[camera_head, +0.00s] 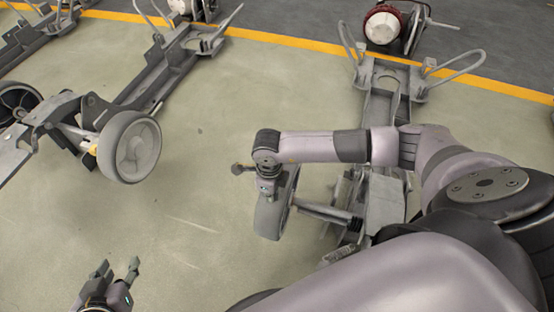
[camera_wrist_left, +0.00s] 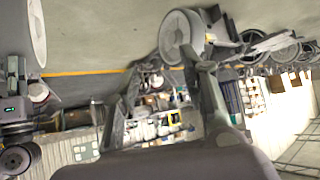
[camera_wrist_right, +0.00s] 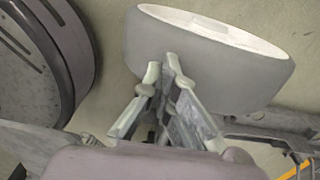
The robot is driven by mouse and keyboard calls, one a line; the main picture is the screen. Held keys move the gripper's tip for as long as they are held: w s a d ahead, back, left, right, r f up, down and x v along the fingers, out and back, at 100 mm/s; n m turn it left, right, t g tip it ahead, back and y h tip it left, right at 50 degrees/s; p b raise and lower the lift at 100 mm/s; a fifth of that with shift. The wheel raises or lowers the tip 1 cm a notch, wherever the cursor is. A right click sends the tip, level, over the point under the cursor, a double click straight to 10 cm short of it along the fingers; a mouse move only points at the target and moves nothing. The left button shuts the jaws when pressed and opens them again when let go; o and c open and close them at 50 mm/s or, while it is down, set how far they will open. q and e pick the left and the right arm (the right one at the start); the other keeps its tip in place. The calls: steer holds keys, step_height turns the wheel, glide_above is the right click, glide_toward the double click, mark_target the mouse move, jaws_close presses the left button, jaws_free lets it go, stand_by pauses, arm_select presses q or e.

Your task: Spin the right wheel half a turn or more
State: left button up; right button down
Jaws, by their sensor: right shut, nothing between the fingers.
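The right wheel (camera_head: 270,212), a grey tyre with a pale rim, stands upright on the axle of the right chassis (camera_head: 378,108). My right gripper (camera_head: 266,187) is over its upper part, partly hidden by my wrist in the head view. In the right wrist view, my right gripper (camera_wrist_right: 168,62) is shut and empty, its fingertips against or just in front of the wheel's tyre (camera_wrist_right: 200,65); I cannot tell whether they touch. My left gripper (camera_head: 118,272) is open and empty, low at the left, away from the wheel.
Another chassis at the left bears a grey wheel (camera_head: 130,147). A yellow floor line (camera_head: 290,39) crosses the back, with white-and-red units (camera_head: 383,25) beyond it. The green floor between the two chassis is clear.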

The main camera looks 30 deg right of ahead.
steer(key=s+a, duration=0.1)
steer(key=s+a+p, duration=0.1)
steer(key=s+a, duration=0.1)
steer(key=shift+a+r, duration=0.2)
arm_select(q)
steer(key=s+a+f+g+y+p, duration=0.1)
steer(key=s+a+f+g+p, duration=0.2)
steer(key=s+g, duration=0.3)
steer(key=s, duration=0.4)
steer(key=shift+s+a+y, duration=0.2)
steer(key=shift+y, duration=0.1)
arm_select(e)
step_height(320, 180, up, 4)
steer(key=shift+f, duration=0.25)
steer(key=shift+w+d, duration=0.1)
